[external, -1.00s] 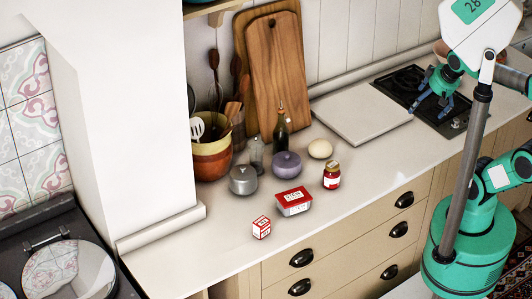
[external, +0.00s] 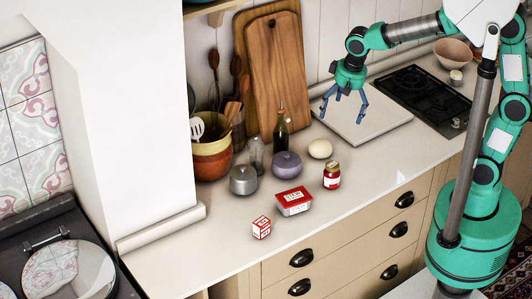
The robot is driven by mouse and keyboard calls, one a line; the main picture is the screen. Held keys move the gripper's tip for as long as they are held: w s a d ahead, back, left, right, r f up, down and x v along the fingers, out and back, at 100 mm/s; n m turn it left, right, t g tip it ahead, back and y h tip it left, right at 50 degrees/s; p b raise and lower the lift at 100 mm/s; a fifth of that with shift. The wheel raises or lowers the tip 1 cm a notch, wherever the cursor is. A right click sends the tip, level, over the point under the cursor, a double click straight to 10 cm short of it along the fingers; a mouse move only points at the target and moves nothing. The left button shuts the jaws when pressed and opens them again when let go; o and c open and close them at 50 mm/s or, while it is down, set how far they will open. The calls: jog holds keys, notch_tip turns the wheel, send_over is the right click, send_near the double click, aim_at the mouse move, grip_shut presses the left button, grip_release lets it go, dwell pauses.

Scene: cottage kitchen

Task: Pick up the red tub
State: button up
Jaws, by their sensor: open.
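The red tub (external: 294,201) is a low container with a red lid, a white label and pale sides. It sits on the pale counter near its front edge. My gripper (external: 342,109) is open and empty, with blue fingers pointing down. It is above the white board, up and to the right of the tub and well apart from it. Nothing hides the tub.
Close around the tub are a small red-and-white box (external: 261,228), a red-labelled jar (external: 332,176), a purple pot (external: 286,165), a grey pot (external: 243,180) and a pale round object (external: 320,149). A dark bottle (external: 281,134) stands behind. Counter right of the jar is clear.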

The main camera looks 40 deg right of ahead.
jog(key=a+f+p, duration=0.2)
jog(key=a+f, duration=0.2)
jog(key=a, duration=0.7)
jog(key=g+h+p, duration=0.1)
jog(key=g+p, duration=0.1)
send_over(294, 196)
notch_tip(294, 196, down, 7)
jog(key=shift+r+m, duration=0.1)
jog(key=shift+m, duration=0.2)
jog(key=shift+d, duration=0.1)
notch_tip(294, 196, down, 7)
jog(key=shift+f+b, duration=0.15)
jog(key=shift+b, duration=0.2)
jog(key=shift+f, duration=0.65)
jog(key=shift+f+b, duration=0.5)
jog(key=shift+f, duration=2.1)
